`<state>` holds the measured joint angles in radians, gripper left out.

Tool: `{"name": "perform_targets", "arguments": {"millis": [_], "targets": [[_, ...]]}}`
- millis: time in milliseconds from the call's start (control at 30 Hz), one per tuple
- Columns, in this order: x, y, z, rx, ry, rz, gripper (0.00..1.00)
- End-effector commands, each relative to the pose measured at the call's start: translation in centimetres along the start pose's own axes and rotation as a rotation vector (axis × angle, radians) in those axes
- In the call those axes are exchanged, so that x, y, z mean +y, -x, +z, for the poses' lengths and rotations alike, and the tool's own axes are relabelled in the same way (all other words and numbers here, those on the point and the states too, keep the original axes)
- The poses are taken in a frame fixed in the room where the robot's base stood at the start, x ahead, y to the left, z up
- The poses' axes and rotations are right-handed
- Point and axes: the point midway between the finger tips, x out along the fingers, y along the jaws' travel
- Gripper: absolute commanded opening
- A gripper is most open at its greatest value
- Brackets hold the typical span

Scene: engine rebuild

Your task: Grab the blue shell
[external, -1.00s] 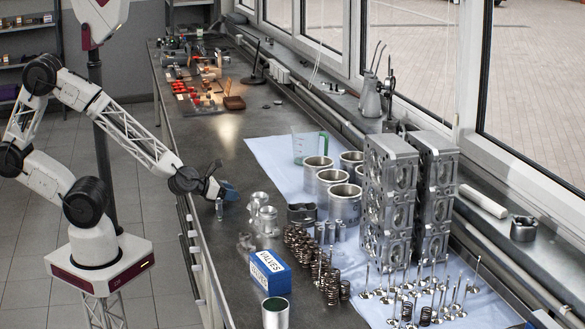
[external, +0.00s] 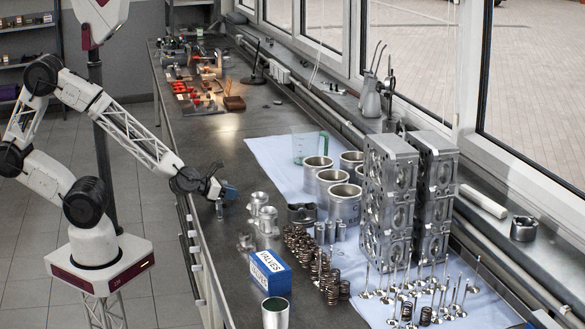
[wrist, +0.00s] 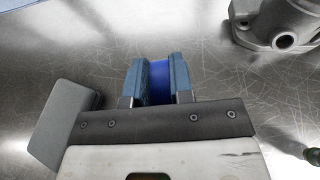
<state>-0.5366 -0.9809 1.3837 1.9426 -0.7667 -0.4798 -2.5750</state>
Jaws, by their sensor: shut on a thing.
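My gripper (external: 226,190) hangs over the near-left edge of the workbench, with the arm reaching in from the left. In the wrist view its two blue-grey fingers (wrist: 159,80) are closed on a bright blue piece (wrist: 159,88), which I take to be the blue shell. Only a narrow strip of this piece shows between the fingers; the rest is hidden. In the external view the piece cannot be told apart from the fingers. Bare scratched metal bench top shows beyond the fingertips; I cannot tell whether the piece touches it.
A grey metal part (wrist: 283,25) is at the upper right of the wrist view. Tall engine heads (external: 390,195) stand farther right.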

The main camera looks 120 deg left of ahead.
Motion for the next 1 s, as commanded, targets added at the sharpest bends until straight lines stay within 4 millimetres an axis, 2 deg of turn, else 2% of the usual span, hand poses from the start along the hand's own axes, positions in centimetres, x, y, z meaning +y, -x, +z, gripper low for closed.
{"name": "perform_targets", "arguments": {"millis": [367,667,767,1000], "targets": [[0.0,0.1,0.3,0.0,0.0,0.0,0.0],[0.0,1.0,2.5,-0.001,0.001,0.0,0.0],[0.0,1.5,3.5,-0.001,0.001,0.0,0.0],[0.8,4.2,2.4,-0.001,0.001,0.0,0.0]]}}
